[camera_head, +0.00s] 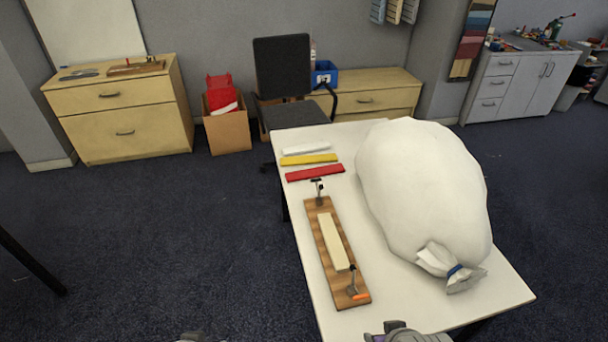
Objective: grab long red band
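The long red band (315,173) lies flat near the left edge of the white table (465,312), slightly tilted. A yellow band (309,159) and a white band (306,149) lie just behind it, roughly parallel. Only small grey parts of mine show at the bottom edge: one at the right arm (398,332) over the table's front, and a sliver of the left arm (190,338) over the floor. Their fingers cannot be made out. Both are well apart from the red band.
A wooden board (350,284) with a cream strip and two clamps lies in front of the red band. A large white tied sack (420,190) fills the table's right side. An office chair (284,75) stands behind the table's far left corner.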

